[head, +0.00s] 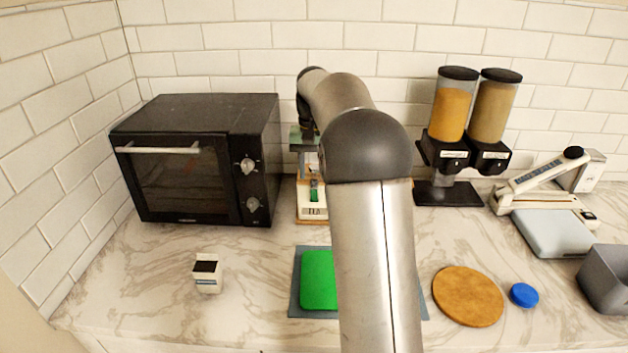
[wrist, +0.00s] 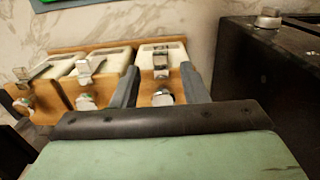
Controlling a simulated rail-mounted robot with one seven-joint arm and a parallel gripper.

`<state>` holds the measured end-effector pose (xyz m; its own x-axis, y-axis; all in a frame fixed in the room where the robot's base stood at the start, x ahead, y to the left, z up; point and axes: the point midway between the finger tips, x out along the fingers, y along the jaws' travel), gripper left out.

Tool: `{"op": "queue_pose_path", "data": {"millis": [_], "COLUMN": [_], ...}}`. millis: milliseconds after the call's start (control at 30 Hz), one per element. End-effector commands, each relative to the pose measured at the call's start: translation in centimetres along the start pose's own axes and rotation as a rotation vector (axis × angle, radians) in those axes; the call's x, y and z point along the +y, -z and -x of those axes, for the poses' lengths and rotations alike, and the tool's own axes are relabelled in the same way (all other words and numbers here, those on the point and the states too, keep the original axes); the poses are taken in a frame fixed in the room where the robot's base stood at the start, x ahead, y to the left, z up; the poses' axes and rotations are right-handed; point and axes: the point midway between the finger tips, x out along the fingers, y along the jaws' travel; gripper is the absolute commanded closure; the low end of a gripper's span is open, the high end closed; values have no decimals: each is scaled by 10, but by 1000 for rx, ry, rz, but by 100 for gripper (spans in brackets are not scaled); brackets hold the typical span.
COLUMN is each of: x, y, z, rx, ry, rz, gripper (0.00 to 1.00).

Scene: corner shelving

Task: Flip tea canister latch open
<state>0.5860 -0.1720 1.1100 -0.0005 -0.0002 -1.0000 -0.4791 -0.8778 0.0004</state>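A wooden rack (wrist: 66,92) holds white canisters with metal latches side by side in the wrist view. My gripper (wrist: 161,70) is open, with its two grey fingers apart on either side of the right-hand canister (wrist: 163,52) and its latch (wrist: 161,63). I cannot tell whether either finger touches it. Other canisters (wrist: 104,62) stand to its left. In the head view one white canister front (head: 313,212) shows beside my arm, its dark lettering too small to read surely. I cannot tell which canister is the tea. My arm hides the rest of the rack.
A black oven (head: 205,160) stands left of the rack; its dark side is close at right in the wrist view (wrist: 262,75). A green board (head: 318,280) on a grey-blue mat, a small white box (head: 208,274), a round wooden board (head: 468,296) and dispensers (head: 466,120) stand around.

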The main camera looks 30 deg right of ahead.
Motion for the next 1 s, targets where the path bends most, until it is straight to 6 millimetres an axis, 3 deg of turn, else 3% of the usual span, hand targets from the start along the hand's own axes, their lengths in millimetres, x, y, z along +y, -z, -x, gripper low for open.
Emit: {"op": "queue_pose_path", "data": {"millis": [200, 567, 733, 1000], "x": [0, 0, 0, 0], "y": [0, 0, 0, -1], "z": [-26, -32, -32, -34], "rx": [-1, 0, 0, 14], "ry": [0, 0, 0, 1], "rz": [0, 0, 0, 0], "gripper": [60, 60, 100, 100]}}
